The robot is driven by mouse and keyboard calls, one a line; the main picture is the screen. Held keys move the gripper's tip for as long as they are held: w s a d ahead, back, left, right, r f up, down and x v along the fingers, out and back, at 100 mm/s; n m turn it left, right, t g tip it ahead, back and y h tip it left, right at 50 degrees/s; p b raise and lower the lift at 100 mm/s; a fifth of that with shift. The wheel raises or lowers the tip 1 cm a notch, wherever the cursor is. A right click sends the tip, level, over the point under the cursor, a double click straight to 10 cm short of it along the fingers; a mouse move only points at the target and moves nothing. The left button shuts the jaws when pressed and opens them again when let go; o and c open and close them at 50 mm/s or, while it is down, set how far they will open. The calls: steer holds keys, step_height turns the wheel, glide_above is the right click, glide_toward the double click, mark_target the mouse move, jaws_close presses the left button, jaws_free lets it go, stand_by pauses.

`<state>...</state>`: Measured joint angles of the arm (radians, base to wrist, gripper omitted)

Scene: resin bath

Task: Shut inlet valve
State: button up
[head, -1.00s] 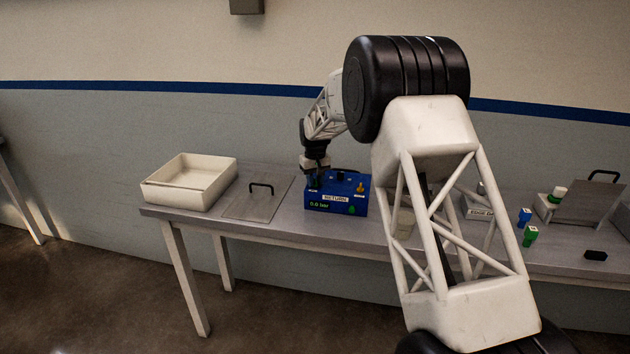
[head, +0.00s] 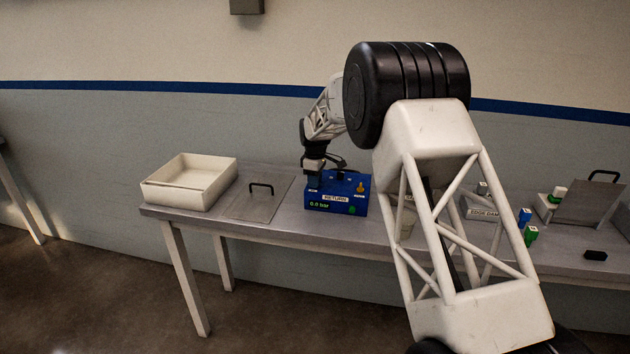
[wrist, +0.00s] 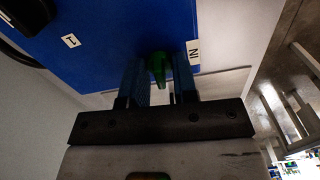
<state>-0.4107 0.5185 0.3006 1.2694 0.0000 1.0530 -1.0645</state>
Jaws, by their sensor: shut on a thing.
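A blue box (head: 325,203) with a "RETURN" label and a green "0.0 bar" readout sits on the bench in the head view. Its top fills the upper left of the wrist view (wrist: 95,45). A green valve handle (wrist: 158,68) stands at the box's edge, beside a white label that seems to read "IN" (wrist: 194,52). My gripper (wrist: 160,80) is shut on the green handle, one blue finger on each side. In the head view my gripper (head: 313,181) is over the box's left end and hides the handle.
An orange knob (head: 361,187) and a green button (head: 352,210) are on the box's right side. A flat plate with a black handle (head: 261,187) and a cream tray (head: 190,186) lie to the left. Small blue (head: 525,216) and green (head: 531,235) items are at right.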

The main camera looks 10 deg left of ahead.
steer(key=shift+n, duration=0.5)
steer(key=o, duration=0.6)
steer(key=shift+r, duration=0.15)
steer(key=shift+r, duration=3.75)
steer(key=shift+d+r, duration=0.1)
